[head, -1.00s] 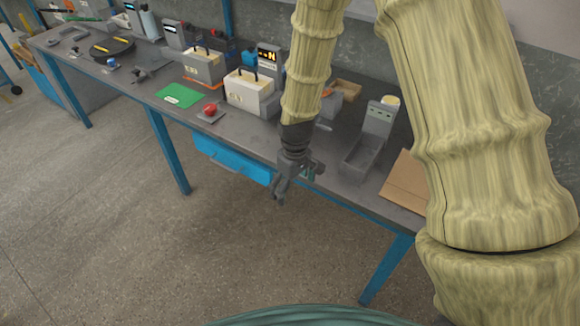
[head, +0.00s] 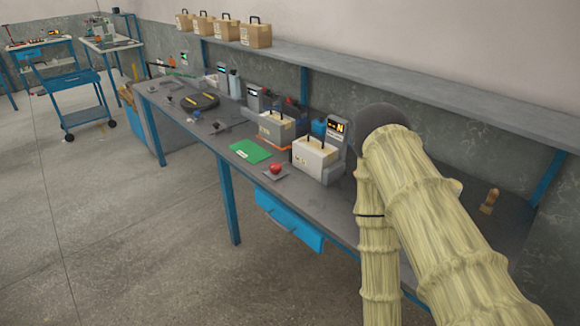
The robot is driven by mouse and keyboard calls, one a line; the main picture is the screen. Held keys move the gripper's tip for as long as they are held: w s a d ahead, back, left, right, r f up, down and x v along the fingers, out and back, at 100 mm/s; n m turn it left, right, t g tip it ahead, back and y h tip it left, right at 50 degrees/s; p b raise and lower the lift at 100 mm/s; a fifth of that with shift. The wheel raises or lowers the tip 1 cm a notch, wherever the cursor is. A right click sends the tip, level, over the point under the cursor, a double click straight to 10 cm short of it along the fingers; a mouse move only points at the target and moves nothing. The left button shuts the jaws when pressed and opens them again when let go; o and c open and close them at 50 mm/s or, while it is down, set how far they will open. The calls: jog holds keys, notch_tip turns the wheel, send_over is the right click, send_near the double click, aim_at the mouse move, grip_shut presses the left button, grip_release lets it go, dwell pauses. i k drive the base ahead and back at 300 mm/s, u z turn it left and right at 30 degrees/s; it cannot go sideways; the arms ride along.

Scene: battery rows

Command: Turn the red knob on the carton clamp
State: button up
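A red, rounded knob or button (head: 275,168) sits on a small grey plate (head: 268,177) near the front edge of the workbench. I cannot tell whether this plate belongs to the carton clamp. No other part is clearly a clamp with a red knob. A cream box with a black handle (head: 314,154) stands just right of the red knob. My gripper is not in view. My arm fills the right side and hides the right part of the bench top.
A green mat (head: 250,150) lies left of the red knob. A display unit (head: 337,131) stands behind the cream box. A shelf (head: 400,72) with several cartons runs above the bench. A blue drawer (head: 287,222) hangs below. A blue cart (head: 82,85) stands far left; the floor between is clear.

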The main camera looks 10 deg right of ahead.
aim_at(274, 168)
jog(key=u, duration=0.5)
jog(key=k, duration=0.55)
jog(key=u, duration=0.65)
jog(key=i, duration=1.1)
jog(key=z, duration=1.05)
jog(key=i, duration=0.95)
jog(key=z, duration=0.95)
